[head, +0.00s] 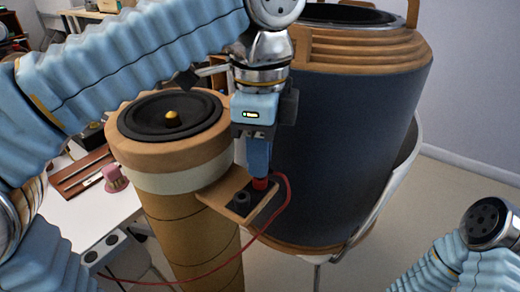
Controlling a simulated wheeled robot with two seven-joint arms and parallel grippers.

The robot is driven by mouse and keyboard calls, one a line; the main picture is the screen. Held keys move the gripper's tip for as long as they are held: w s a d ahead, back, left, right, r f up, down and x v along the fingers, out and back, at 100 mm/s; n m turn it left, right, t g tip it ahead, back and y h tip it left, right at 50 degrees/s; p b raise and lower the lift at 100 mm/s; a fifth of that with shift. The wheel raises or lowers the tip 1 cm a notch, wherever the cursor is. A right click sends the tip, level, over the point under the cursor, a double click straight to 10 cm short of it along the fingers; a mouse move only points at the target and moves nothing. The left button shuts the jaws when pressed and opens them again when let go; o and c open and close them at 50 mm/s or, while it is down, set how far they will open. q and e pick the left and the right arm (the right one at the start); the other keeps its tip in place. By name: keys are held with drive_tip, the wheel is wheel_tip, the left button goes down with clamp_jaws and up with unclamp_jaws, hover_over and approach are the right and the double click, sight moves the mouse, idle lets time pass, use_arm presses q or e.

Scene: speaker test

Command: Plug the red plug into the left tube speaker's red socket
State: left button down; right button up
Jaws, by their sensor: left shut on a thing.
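The left tube speaker (185,166) is a tan tube with a black cone and a yellow centre. A wooden bracket with a black terminal plate (236,206) juts from its right side. A black socket (242,198) shows on the plate. My left gripper (259,172) points down over the plate's far right part, shut on the red plug (260,184). The plug is at the plate, where the red socket is hidden beneath it. I cannot tell how deep it sits. A red cable (284,208) loops from the plug to the lower left. My right gripper is out of view.
A large dark-blue drum-shaped body (345,150) with wooden rings stands close right of my left gripper. A white table (85,215) with a pink object (114,179) is at left. A grey box with round black holes (104,250) is at lower left. Floor at right is clear.

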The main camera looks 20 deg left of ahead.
use_arm(q)
drive_tip(key=shift+f+b, duration=0.45)
drive_tip(key=shift+f, duration=0.2)
drive_tip(key=c, duration=1)
unclamp_jaws()
drive_tip(key=shift+o, duration=0.2)
